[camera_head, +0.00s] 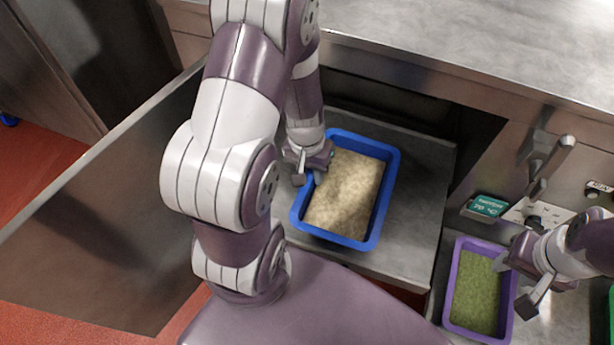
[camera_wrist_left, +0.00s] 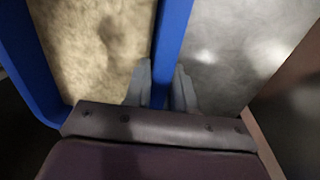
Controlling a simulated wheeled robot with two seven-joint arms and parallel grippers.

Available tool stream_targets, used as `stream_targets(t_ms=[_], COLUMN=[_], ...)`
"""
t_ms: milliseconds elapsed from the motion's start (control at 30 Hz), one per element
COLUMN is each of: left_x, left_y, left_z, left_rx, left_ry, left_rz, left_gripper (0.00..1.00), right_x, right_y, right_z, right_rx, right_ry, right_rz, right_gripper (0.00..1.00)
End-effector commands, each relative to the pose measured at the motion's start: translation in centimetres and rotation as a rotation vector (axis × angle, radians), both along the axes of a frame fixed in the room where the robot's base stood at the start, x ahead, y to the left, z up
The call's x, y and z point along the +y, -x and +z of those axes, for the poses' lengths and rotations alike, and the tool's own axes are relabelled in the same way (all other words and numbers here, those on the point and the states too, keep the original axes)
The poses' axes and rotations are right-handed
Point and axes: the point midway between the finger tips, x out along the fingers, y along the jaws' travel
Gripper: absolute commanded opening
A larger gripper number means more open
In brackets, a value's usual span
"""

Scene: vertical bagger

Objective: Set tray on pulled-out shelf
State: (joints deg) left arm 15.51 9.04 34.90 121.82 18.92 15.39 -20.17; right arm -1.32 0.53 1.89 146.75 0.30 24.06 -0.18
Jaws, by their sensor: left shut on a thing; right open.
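The blue tray (camera_head: 372,238) holds a pale grainy fill (camera_head: 343,195). It is over the pulled-out metal shelf (camera_head: 415,200), seemingly resting on it; a small gap cannot be ruled out. My left gripper (camera_head: 312,178) is shut on the tray's left wall. In the left wrist view, the fingers (camera_wrist_left: 161,90) straddle the blue wall (camera_wrist_left: 172,45), with fill on one side and grey metal on the other. My right gripper (camera_head: 515,285) is open at the lower right, by the purple tray's right rim.
A purple tray (camera_head: 449,300) with green fill stands on a surface at the lower right. The open door panel (camera_head: 100,215) is at the left. A steel counter (camera_head: 480,45) runs above the shelf opening. A lever handle (camera_head: 553,160) and sockets (camera_head: 537,212) are at the right.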

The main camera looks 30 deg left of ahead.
Motion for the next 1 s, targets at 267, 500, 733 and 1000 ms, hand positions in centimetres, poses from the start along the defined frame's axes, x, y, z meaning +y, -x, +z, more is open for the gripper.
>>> stream_targets(t_ms=[267,500,733,1000], left_x=[2.7,2.6,2.6,2.6], left_y=[1.6,1.5,1.5,1.5], left_z=[-3.3,-6.0,-6.0,-5.9], left_rx=[0.0,-0.002,-0.002,-0.003], left_ry=[0.001,-0.001,-0.001,-0.001], left_rz=[0.0,-0.002,-0.003,-0.003], left_gripper=[0.0,0.0,0.5,0.5], right_x=[0.0,0.0,0.0,0.0], right_y=[-0.1,0.0,-0.1,-0.1], right_z=[-0.6,-1.0,-1.0,-1.0], right_rx=[0.0,0.0,0.0,0.0], right_ry=[0.0,0.0,0.0,0.0], right_rz=[0.0,0.0,0.0,0.0], right_gripper=[0.43,0.43,0.43,0.43])
